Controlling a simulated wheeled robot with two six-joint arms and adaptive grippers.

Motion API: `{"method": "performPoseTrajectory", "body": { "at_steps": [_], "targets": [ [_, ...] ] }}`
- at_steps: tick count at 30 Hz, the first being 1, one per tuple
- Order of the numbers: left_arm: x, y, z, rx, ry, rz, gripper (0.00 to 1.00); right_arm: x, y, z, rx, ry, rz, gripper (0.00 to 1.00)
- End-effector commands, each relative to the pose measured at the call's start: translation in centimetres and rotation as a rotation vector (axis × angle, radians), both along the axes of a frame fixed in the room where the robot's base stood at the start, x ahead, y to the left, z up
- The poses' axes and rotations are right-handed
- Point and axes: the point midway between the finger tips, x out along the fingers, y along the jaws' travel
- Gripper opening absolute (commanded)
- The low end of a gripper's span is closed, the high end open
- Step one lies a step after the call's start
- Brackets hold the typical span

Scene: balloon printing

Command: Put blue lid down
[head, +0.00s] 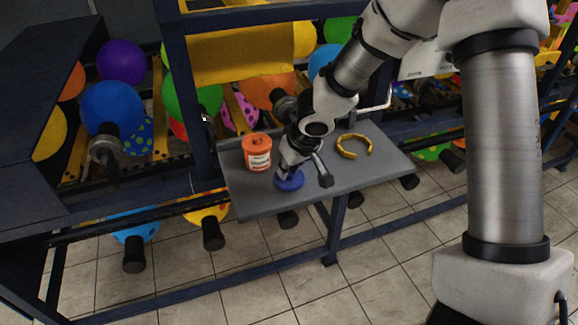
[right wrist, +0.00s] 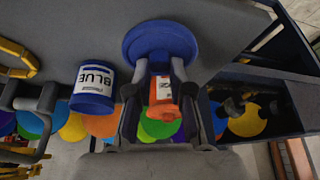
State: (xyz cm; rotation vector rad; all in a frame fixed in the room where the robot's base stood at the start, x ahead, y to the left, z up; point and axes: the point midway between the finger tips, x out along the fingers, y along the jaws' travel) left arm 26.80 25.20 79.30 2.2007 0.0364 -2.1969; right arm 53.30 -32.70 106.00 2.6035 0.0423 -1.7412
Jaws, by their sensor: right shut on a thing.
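The blue lid (head: 289,182) is a round disc over the grey shelf, near its front edge. In the right wrist view the lid (right wrist: 160,40) sits at the fingertips of my right gripper (right wrist: 160,66). My right gripper (head: 287,172) is shut on the lid, in front of the orange can in the head view. I cannot tell whether the lid touches the shelf. A blue can (right wrist: 93,88) labelled "BLUE" stands nearby in the right wrist view. My arm and gripper hide it in the head view. My left gripper is not in view.
An orange can (head: 257,152) stands on the grey shelf (head: 385,163), left of my right gripper. A yellow open ring (head: 354,146) lies to the right. The front right of the shelf is clear. Balloons and dark rollers fill the machine behind.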

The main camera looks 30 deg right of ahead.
Motion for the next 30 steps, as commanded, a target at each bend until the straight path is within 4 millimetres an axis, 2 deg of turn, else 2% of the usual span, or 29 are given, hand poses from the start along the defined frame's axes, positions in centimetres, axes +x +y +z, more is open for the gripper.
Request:
{"method": "performPoseTrajectory", "body": {
  "at_steps": [1,4,5,6,9,17,23,24,25,30],
  "targets": [
    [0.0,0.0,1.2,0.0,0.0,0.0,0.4,0.6,-0.4,0.5,0.001,0.002,-0.001,0.0],
    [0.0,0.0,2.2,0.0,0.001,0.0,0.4,1.5,-1.3,0.3,0.001,0.002,-0.001,0.0],
    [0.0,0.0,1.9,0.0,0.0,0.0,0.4,1.8,-1.5,-0.4,0.0,0.003,0.0,0.0],
    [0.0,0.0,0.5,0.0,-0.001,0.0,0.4,1.7,-1.4,-2.1,0.0,0.003,0.002,0.0],
    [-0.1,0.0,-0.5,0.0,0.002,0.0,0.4,1.7,-1.3,-3.8,-0.001,0.002,0.004,0.0],
    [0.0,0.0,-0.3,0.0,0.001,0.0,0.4,1.7,-1.3,-3.8,0.001,0.0,0.001,0.0],
    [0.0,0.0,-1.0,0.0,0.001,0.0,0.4,1.7,-1.3,-4.4,0.0,0.0,0.002,0.0],
    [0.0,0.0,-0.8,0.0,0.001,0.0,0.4,1.7,-1.3,-4.2,0.0,0.0,0.003,0.35],
    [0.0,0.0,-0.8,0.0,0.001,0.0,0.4,1.7,-1.3,-4.1,0.0,0.0,0.003,0.45],
    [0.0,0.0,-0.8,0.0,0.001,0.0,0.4,1.7,-1.3,-4.1,0.0,0.0,0.002,0.46]
  ]
}}
